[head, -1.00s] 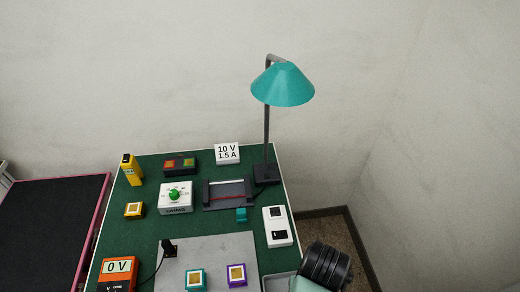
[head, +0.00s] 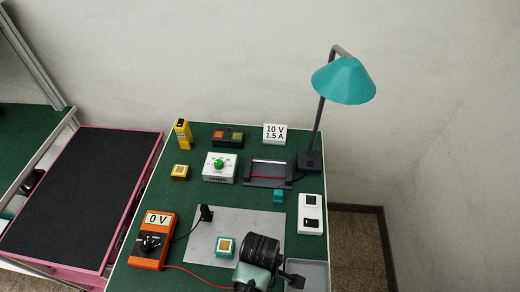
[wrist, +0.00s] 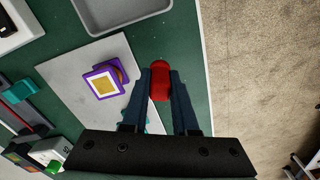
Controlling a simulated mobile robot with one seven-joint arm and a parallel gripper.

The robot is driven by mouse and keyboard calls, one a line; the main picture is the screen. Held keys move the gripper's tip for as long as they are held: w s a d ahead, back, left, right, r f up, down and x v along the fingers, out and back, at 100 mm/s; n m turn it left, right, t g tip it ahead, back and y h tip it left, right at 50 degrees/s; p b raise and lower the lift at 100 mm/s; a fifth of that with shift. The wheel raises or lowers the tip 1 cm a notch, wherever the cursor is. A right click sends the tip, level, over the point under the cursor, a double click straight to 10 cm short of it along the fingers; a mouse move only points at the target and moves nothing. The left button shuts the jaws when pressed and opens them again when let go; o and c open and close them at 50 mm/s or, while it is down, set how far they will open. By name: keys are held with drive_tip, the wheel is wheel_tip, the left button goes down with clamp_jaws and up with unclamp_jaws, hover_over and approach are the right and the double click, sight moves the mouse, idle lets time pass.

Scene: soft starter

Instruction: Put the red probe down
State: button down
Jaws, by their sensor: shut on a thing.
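The red probe (wrist: 161,84) is between the fingers of my gripper (wrist: 160,78) in the wrist view, and the gripper is shut on it. Green bench top shows around it, beside the grey plate (wrist: 80,65). I cannot tell how high the probe is. In the head view my arm covers the probe and fingertips. A red lead (head: 200,272) runs from the orange meter (head: 153,240), which reads 0 V, towards my gripper. The black probe (head: 206,213) stands at the grey plate's upper left.
A teal-framed block (head: 225,246) sits on the plate, and a purple-framed block (wrist: 103,82) shows in the wrist view. A white switch box (head: 311,214) and a grey tray (head: 316,272) are at the right. A teal lamp (head: 343,80) stands behind. Carpeted floor lies beyond the bench edge.

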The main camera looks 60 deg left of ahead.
drive_tip(key=shift+f, duration=2.05)
drive_tip(key=shift+f, duration=0.1)
drive_tip(key=c, duration=0.7)
unclamp_jaws()
